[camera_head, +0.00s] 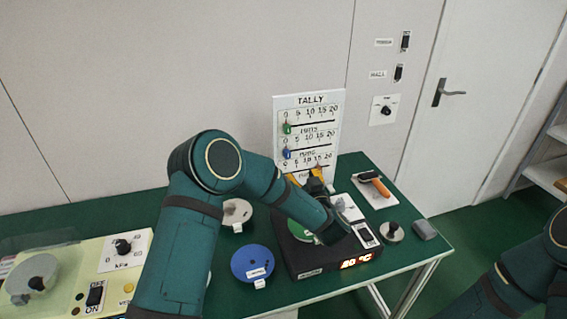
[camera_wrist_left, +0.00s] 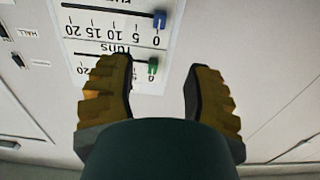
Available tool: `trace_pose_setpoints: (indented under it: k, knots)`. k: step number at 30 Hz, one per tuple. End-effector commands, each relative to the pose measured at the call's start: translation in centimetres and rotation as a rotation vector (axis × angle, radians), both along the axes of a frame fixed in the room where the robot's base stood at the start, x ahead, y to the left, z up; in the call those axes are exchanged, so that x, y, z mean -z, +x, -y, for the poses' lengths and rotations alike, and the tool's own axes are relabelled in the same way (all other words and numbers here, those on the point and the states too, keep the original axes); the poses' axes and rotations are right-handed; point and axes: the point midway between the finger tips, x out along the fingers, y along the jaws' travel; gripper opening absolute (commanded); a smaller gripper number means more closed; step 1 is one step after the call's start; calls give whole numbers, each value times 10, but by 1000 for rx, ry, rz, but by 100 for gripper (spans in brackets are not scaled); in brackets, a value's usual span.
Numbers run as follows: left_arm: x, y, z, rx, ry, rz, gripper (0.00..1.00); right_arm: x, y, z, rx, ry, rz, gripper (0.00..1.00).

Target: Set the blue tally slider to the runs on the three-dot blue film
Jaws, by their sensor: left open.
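The white tally board (camera_head: 308,101) stands at the back of the table, with rows of numbered scales. The blue tally slider (camera_head: 287,153) is at the 0 end of the middle row; it also shows upside down in the left wrist view (camera_wrist_left: 160,18). A blue disc (camera_head: 252,263) with a small white tag lies at the table's front; I cannot read any dots or runs on it. My left gripper (camera_head: 305,177) is open in front of the board's lower part. In the left wrist view, its yellow fingers (camera_wrist_left: 160,68) stand either side of the green slider's line of sight, apart from the blue slider.
The green slider (camera_head: 286,128) is at 0 on the top row. A black hotplate (camera_head: 310,268) with a green disc (camera_head: 301,227) sits below my left forearm. A pale disc (camera_head: 236,212), an orange-handled tool (camera_head: 376,186) and a cream control box (camera_head: 100,285) are around it.

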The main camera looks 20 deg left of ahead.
Motion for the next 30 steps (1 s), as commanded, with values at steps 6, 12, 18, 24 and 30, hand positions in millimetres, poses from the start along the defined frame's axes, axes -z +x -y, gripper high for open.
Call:
trace_pose_setpoints:
  k: [6, 12, 18, 24, 30]
  knots:
    - [20, 1, 1, 4, -2, 4, 50, 21, -4, 1, -5, 1, -7, 41]
    - [20, 15, -10, 0, -3, 4, 50, 23, -3, 0, -6, 0, -5, 41]
    - [21, 46, -31, 1, -4, 5, 50, 27, -2, 1, -5, 0, -4, 41]
    - [21, 79, -52, 1, -4, 4, 50, 33, -1, 1, -4, 0, -1, 41]
    - [21, 103, -68, 2, -3, 4, 50, 37, 0, 1, -4, -1, 1, 41]
